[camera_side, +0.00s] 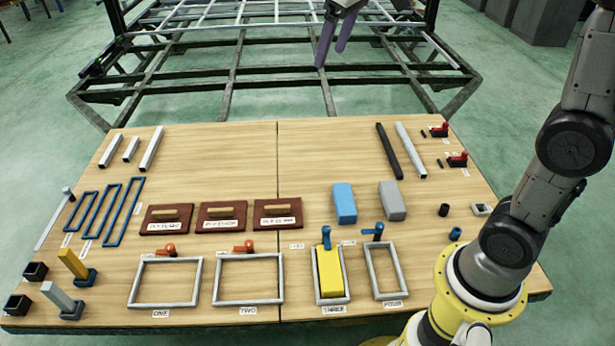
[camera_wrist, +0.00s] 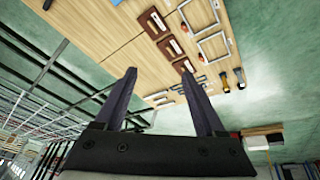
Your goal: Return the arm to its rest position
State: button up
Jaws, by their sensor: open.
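My gripper (camera_side: 331,57) hangs at the top of the side view, beyond the table's far edge and over the dark metal chassis frame (camera_side: 232,85). Its two dark purple fingers are apart, with nothing between them. In the wrist view my gripper (camera_wrist: 160,73) also shows spread, empty fingers. They appear in front of the wooden table (camera_wrist: 108,22), which lies well beyond them. The fingers touch nothing that I can see. The upper part of my gripper is cut off by the top edge of the side view.
The wooden table (camera_side: 290,160) holds brown plates (camera_side: 221,226), a blue block (camera_side: 344,203), a grey block (camera_side: 392,200), and grey rectangular frames. A yellow block (camera_side: 329,272) lies inside the frame labelled three. Blue frames (camera_side: 103,212) and upright blocks stand at the left. The table's middle is mostly bare.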

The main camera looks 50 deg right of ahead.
jog(key=s+a+f+t, duration=0.1)
jog(key=s+a+t, duration=0.15)
jog(key=s, duration=1.45)
jog(key=s+f, duration=0.6)
jog(key=f, duration=0.3)
jog(key=shift+s+a+f+m+g+y, duration=0.25)
jog(key=shift+s+a+m+g+y, duration=0.1)
jog(key=shift+a+m+g+y, duration=0.1)
